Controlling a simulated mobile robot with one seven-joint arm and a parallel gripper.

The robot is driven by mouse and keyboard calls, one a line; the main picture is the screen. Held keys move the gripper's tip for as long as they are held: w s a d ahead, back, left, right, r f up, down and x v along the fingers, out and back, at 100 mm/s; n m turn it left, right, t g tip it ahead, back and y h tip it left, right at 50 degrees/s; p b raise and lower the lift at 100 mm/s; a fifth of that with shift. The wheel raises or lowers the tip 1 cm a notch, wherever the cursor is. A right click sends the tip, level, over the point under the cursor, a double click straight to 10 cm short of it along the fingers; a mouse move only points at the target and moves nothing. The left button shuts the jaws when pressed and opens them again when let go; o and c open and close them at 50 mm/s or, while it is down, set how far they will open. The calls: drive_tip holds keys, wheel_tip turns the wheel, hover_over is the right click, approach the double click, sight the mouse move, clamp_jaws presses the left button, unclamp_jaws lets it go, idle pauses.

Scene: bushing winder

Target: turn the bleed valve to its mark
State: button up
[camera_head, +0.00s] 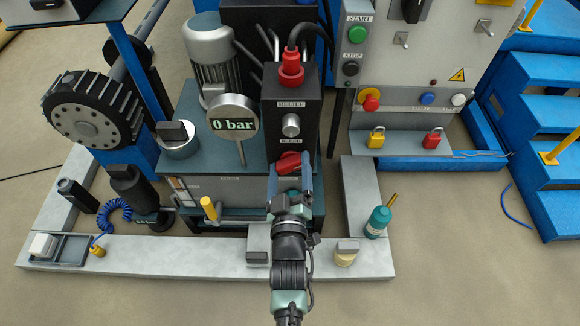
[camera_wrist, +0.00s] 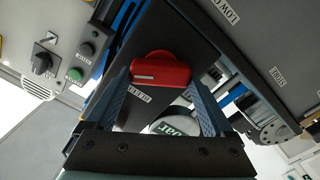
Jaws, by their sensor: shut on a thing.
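The bleed valve's red handle (camera_head: 289,162) sits low on the front of the dark valve block (camera_head: 307,120), just below the "BLEED" label. My gripper (camera_head: 289,174) reaches up to it from the front and is shut on the handle, one finger on each side. In the wrist view the red handle (camera_wrist: 160,72) lies between the ends of my two fingers, crosswise in the picture, with a short pale line on its face. I cannot make out the valve's mark in either view.
A silver relief knob (camera_head: 291,125) sits just above the handle, and a red-capped plug (camera_head: 291,70) tops the block. A round gauge (camera_head: 233,117) reading "0 bar" stands close on the left.

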drive_tip(key=n, duration=0.2)
drive_tip(key=n+b, duration=0.1)
drive_tip(key=n, duration=0.2)
drive_tip(key=shift+f+n+b, duration=0.3)
drive_tip(key=shift+f+b, duration=0.05)
drive_tip(key=shift+b, duration=0.05)
drive_tip(key=n+b, duration=0.2)
drive_tip(key=n, duration=0.3)
drive_tip(key=shift+a+n, duration=0.15)
drive_tip(key=shift+n, duration=0.15)
drive_tip(key=shift+b, duration=0.3)
drive_tip(key=o, duration=1.1)
drive_tip(key=shift+s, duration=0.1)
drive_tip(key=s+p, duration=0.5)
drive_tip(key=s, duration=0.8)
drive_tip(key=shift+p, duration=0.4)
